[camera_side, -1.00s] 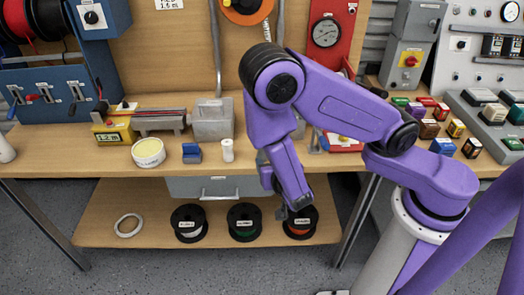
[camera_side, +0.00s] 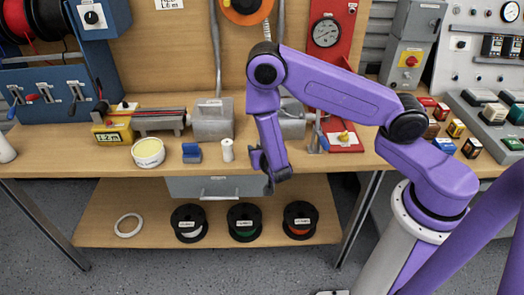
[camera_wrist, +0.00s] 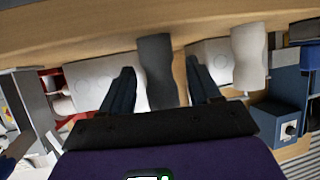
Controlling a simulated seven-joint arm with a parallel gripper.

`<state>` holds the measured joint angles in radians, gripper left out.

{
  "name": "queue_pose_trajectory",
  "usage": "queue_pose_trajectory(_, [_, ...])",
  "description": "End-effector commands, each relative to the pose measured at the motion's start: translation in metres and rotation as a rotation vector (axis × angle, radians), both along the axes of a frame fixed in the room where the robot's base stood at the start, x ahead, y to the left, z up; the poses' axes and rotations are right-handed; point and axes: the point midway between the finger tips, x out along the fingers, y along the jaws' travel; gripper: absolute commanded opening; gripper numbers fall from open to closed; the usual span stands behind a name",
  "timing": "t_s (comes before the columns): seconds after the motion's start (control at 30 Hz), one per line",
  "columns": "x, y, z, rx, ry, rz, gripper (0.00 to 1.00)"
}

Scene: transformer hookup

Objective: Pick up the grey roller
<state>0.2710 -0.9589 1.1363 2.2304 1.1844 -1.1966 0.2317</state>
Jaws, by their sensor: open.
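The grey roller (camera_wrist: 157,72) is a dark upright cylinder in the wrist view. It shows between the two fingers of my open gripper (camera_wrist: 160,68), with gaps on both sides. How deep it sits between the fingers I cannot tell. In the side view my gripper (camera_side: 267,171) is at the bench's front edge, and I cannot make out the roller apart from it there. A white roller (camera_wrist: 248,70) stands beside the grey one, outside the finger on the right. It also shows in the side view (camera_side: 227,150), left of my gripper.
Grey metal boxes (camera_side: 212,122) stand behind the white roller. A blue block (camera_side: 191,152) and a round pale-yellow-topped tub (camera_side: 148,153) are farther left. A red panel (camera_side: 344,141) lies to the right. Several wire spools (camera_side: 243,222) sit on the lower shelf.

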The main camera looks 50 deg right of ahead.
Motion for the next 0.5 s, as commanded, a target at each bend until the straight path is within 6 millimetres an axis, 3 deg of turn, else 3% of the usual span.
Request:
queue_pose_trajectory(0.2, [0.017,-0.012,-0.010,0.001,-0.001,-0.002,0.62])
queue_pose_trajectory(0.47, [0.018,-0.012,-0.010,0.000,0.000,0.000,0.62])
queue_pose_trajectory(0.5, [0.018,-0.012,-0.011,0.000,0.000,0.000,0.49])
